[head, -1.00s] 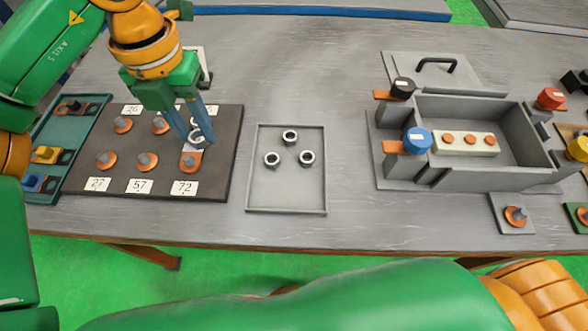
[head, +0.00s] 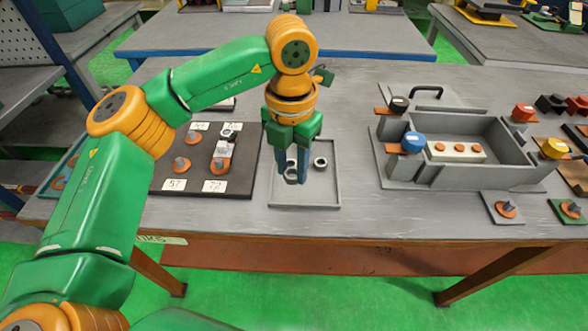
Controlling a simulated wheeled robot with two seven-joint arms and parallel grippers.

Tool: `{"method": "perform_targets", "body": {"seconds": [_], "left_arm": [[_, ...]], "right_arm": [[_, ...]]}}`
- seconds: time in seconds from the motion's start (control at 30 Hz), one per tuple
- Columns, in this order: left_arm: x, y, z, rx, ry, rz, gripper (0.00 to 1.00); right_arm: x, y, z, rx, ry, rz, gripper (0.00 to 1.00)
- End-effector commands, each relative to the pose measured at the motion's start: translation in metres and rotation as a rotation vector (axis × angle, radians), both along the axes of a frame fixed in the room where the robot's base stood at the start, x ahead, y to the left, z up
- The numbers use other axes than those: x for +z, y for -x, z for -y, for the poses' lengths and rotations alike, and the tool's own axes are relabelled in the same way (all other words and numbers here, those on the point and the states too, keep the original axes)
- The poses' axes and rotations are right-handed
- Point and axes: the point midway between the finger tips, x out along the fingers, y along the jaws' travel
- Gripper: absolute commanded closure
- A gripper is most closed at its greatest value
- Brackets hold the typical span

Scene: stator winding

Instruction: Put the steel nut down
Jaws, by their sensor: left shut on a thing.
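My left gripper (head: 291,180) points down over the grey tray (head: 332,197), its fingers shut on a steel nut (head: 291,175). The nut is low, close to the tray floor; I cannot tell whether it touches. Another steel nut (head: 320,162) lies in the tray, just right of the fingers. The fingers hide part of the tray and whatever lies behind them. On the dark board (head: 243,180) to the left, a steel nut (head: 226,134) shows at a stud, with a pale piece just below it. My right gripper is not in view.
The dark board carries several studs with copper rings and number labels. Right of the tray stands a grey open box (head: 480,175) with a terminal block (head: 456,152) and blue cap (head: 413,142). The table between tray and box is clear.

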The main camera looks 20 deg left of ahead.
Motion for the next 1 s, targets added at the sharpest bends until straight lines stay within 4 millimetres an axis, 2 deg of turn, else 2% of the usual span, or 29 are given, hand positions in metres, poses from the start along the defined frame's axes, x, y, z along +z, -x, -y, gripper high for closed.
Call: {"method": "perform_targets", "body": {"seconds": [0.1, 0.2, 0.3, 0.43, 0.8, 0.83, 0.87, 1.0], "left_arm": [[-0.025, -0.017, -0.012, 0.001, -0.002, -0.006, 1.0], [-0.039, -0.026, -0.016, -0.001, 0.0, -0.002, 1.0], [-0.052, -0.033, -0.022, -0.002, -0.003, -0.003, 1.0], [-0.074, -0.032, -0.021, -0.004, -0.002, -0.004, 1.0], [-0.085, -0.033, -0.021, -0.003, 0.0, 0.0, 1.0], [-0.085, -0.033, -0.021, -0.003, 0.0, 0.0, 0.61], [-0.084, -0.033, -0.021, -0.003, 0.0, 0.0, 0.53], [-0.084, -0.033, -0.021, -0.003, 0.0, 0.0, 0.51]], "right_arm": [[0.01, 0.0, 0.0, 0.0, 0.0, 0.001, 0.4], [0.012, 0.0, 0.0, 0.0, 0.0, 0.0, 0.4], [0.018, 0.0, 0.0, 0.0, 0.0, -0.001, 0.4], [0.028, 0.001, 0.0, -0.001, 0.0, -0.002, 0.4], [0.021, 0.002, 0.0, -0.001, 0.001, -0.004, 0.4], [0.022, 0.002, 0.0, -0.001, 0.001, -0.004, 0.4], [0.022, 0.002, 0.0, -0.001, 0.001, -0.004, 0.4], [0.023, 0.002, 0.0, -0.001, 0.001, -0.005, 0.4]]}}
